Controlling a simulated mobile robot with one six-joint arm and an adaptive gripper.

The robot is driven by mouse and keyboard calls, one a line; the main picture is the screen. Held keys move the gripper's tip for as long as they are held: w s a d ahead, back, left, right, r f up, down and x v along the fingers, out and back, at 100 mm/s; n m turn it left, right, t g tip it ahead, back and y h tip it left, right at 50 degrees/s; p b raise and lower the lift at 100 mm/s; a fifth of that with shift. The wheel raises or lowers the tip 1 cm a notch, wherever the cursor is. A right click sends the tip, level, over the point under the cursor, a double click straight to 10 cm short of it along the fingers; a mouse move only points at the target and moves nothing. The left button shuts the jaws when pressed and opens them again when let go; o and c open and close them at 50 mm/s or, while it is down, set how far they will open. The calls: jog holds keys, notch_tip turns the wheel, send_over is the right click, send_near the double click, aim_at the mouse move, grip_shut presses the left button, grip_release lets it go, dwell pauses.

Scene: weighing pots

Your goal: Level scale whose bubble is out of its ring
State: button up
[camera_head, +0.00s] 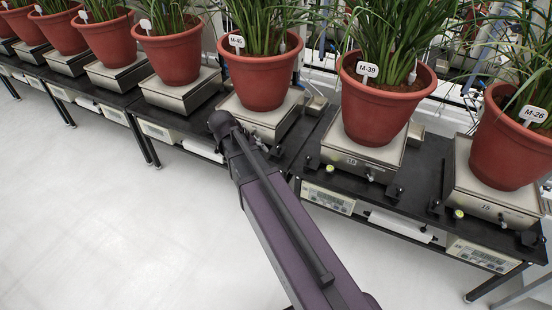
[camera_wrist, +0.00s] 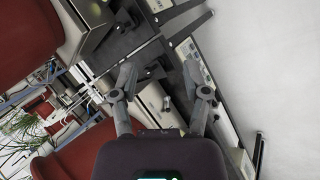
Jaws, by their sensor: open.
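Several steel scales stand in a row on black benches in the head view, each bearing a pot. The scale under M-39 (camera_head: 362,158) has a yellow-green bubble level (camera_head: 330,169) at its front left. The scale under M-26 (camera_head: 490,197), marked 15, has another bubble level (camera_head: 458,214). The bubbles are too small to read against their rings. In the wrist view my gripper (camera_wrist: 160,76) is open, its fingers spread over a bench front. A steel scale (camera_wrist: 150,98) shows between and beyond them. In the head view my arm hides part of the bench, and the fingers cannot be made out.
Red pots M-45 (camera_head: 262,80), M-39 (camera_head: 380,110) and M-26 (camera_head: 510,150) hold tall grassy plants. Black levelling feet stick out at the scales' front corners. Display boxes (camera_head: 328,199) hang under the bench front. The white floor (camera_head: 110,220) in front is clear.

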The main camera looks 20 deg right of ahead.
jog(key=w+d+f+m+g+h+b, duration=0.1)
jog(key=w+f+h+b, duration=1)
jog(key=b, duration=2)
jog(key=w+f, duration=0.6)
jog(key=shift+w+d+f+m, duration=0.2)
jog(key=shift+w+d+m, duration=0.1)
jog(key=shift+w, duration=0.1)
